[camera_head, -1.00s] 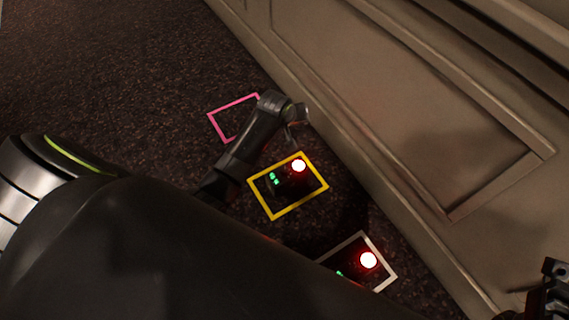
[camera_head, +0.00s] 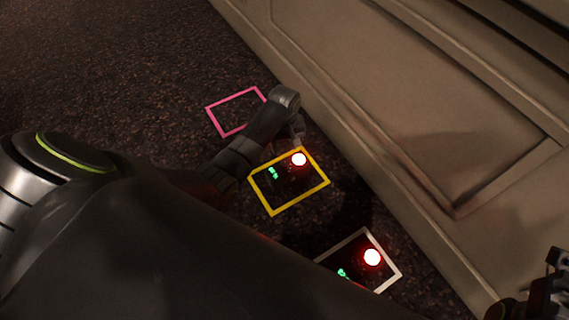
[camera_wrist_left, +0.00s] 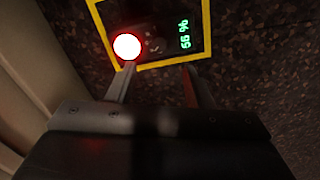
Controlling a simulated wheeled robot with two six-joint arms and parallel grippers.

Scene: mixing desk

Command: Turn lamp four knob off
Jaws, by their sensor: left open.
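A yellow-framed panel (camera_head: 259,199) lies below my left gripper (camera_head: 297,133) in the head view. It holds a lit white lamp with red glow (camera_head: 299,159) and a green readout (camera_head: 273,173). In the left wrist view the readout (camera_wrist_left: 184,34) seems to say 56 %, turned sideways. A dark, dim round shape between lamp and readout may be the knob (camera_wrist_left: 157,46). My left gripper (camera_wrist_left: 158,69) is open, its fingertips at the panel's near edge, the left one just below the lamp (camera_wrist_left: 127,46). I cannot tell which panel is lamp four. My right gripper (camera_head: 545,287) shows partly at the lower right.
A white-framed panel (camera_head: 387,279) with another lit lamp (camera_head: 372,257) and green readout (camera_head: 343,273) lies lower right, partly hidden by my body. A pink frame (camera_head: 222,105) lies upper left, partly behind my left arm. A panelled wooden front (camera_head: 420,110) runs along the right.

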